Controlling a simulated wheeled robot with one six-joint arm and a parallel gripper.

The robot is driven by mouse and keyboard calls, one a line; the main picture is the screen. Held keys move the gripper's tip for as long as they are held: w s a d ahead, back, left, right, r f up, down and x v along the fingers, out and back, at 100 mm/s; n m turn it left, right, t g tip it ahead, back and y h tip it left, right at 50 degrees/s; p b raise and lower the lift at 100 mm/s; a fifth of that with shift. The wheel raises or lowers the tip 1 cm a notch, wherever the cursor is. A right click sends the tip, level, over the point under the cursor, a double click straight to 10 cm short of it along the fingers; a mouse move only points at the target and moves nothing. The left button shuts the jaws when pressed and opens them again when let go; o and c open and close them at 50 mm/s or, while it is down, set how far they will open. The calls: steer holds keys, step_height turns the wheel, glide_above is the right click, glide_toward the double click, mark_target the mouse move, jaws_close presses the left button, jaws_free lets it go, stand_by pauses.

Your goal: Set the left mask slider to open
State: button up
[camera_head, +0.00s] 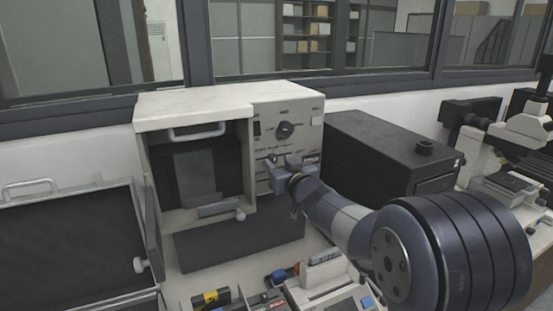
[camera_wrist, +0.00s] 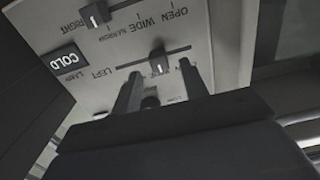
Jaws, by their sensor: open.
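The mounting press (camera_head: 190,112) is a cream box with a control panel on its right front. My gripper (camera_head: 279,163) is at the lower part of that panel. In the head view my gripper covers this slider.
The right mask slider (camera_wrist: 97,16) is close by, on a parallel slot. A COLD plate (camera_wrist: 62,58) is beside them. A round dial (camera_head: 285,130) is higher on the panel. A black box (camera_head: 385,150) stands right of the press; small items crowd the bench in front.

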steer(key=shift+x, duration=1.05)
steer(key=shift+c, duration=0.3)
jaws_close()
